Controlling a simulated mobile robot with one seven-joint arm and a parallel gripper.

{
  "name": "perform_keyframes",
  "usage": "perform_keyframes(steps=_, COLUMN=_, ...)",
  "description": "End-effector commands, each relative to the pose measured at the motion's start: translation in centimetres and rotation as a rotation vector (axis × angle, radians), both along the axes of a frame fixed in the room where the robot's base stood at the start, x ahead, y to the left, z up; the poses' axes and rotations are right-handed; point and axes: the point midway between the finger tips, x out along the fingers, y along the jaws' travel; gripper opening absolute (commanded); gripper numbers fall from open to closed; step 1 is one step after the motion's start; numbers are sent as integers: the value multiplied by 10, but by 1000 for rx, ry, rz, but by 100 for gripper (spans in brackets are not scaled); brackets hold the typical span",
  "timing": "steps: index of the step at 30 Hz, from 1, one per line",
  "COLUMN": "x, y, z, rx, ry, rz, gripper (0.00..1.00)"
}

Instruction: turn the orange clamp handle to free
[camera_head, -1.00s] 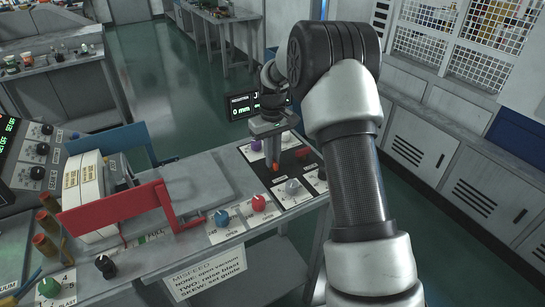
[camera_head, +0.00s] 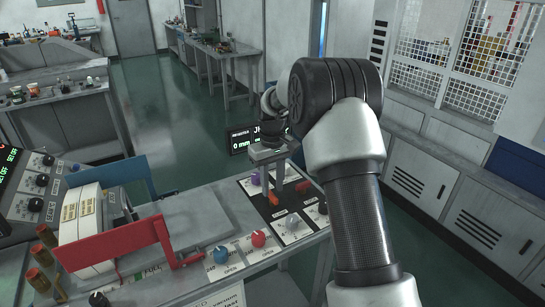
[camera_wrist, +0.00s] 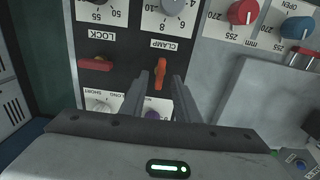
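The orange clamp handle (camera_wrist: 160,74) stands on a dark panel below the upside-down CLAMP label, upright in the wrist view. It also shows in the head view (camera_head: 273,199), just below the fingertips. My gripper (camera_wrist: 161,78) is open, with one finger on each side of the handle in the wrist view. The head view shows my gripper (camera_head: 272,188) over the dark panel, its two fingers apart. No contact with the handle is visible, and I cannot tell the exact height of the fingertips.
A red LOCK handle (camera_wrist: 97,64) lies crosswise beside the clamp handle. A grey knob (camera_wrist: 173,6), a purple knob (camera_wrist: 152,115) and a red knob (camera_wrist: 243,12) are close by. A red guard (camera_head: 115,243) stands at the left of the bench.

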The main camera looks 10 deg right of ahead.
Motion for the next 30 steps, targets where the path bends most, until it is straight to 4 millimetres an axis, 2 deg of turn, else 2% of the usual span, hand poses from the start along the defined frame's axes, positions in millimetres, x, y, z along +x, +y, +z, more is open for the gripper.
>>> perform_keyframes(steps=1, x=1, y=0, z=13, rx=1, ry=-5, rz=0, gripper=29)
perform_keyframes(steps=9, x=1, y=0, z=81, rx=0, ry=-6, rz=0, gripper=29)
perform_keyframes(steps=15, x=1, y=0, z=122, rx=0, ry=-4, rz=0, gripper=29)
perform_keyframes(steps=21, x=1, y=0, z=144, rx=0, ry=-3, rz=1, gripper=29)
perform_keyframes(steps=30, x=0, y=0, z=148, rx=0, ry=-1, rz=1, gripper=29)
